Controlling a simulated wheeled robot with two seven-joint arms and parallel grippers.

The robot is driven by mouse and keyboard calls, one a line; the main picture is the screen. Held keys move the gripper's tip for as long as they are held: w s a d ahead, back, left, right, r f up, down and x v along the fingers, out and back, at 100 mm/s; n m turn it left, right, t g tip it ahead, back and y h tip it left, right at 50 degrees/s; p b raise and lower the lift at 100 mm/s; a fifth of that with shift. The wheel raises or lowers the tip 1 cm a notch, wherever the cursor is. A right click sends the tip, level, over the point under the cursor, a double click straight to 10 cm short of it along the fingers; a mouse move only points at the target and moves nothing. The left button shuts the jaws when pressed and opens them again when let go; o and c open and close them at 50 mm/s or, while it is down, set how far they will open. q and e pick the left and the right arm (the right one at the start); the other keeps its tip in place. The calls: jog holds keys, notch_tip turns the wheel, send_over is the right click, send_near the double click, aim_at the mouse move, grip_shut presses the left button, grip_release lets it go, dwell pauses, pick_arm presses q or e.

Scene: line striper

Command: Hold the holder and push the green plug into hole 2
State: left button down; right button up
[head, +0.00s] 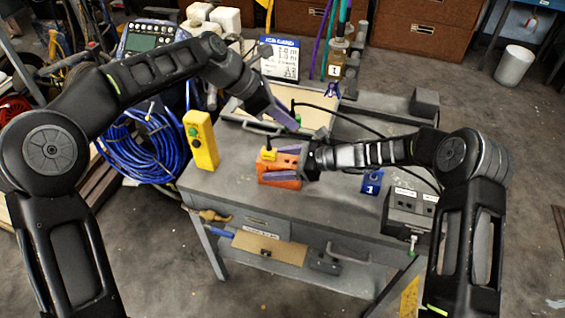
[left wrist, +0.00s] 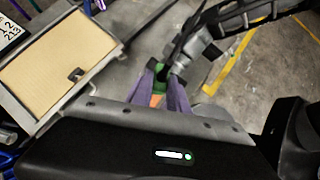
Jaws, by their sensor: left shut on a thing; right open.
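The orange holder (head: 279,170) sits on the grey workbench, with a yellow plug (head: 268,153) on its left part. My right gripper (head: 291,167) is open, with its purple fingers at the holder's right part. My left gripper (head: 290,120) is above and behind the holder. In the left wrist view the left gripper (left wrist: 166,88) is shut on the green plug (left wrist: 160,72), with orange showing just beyond the fingers. The green plug is not clear in the head view. The holder's holes and their numbers cannot be made out, partly hidden by the right gripper.
A black cable (head: 350,114) arcs over the bench (head: 235,185). A yellow button box (head: 201,140) stands at the bench's left edge. A shallow tray (left wrist: 60,60) lies behind the holder. A dark socket box (head: 408,209) and a blue tag (head: 371,184) are at right.

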grip_shut()
dwell(0.8)
pick_arm(q)
jog(key=shift+d+f, duration=0.1)
jog(key=f+m+g, duration=0.1)
jog(key=m, duration=0.1)
jog(key=w+f+m+g, duration=0.1)
jog(key=f+m+g, duration=0.1)
jog(key=shift+f+m, duration=0.2)
jog(key=shift+m, duration=0.2)
jog(key=shift+s+g, duration=0.2)
jog(key=shift+g, duration=0.1)
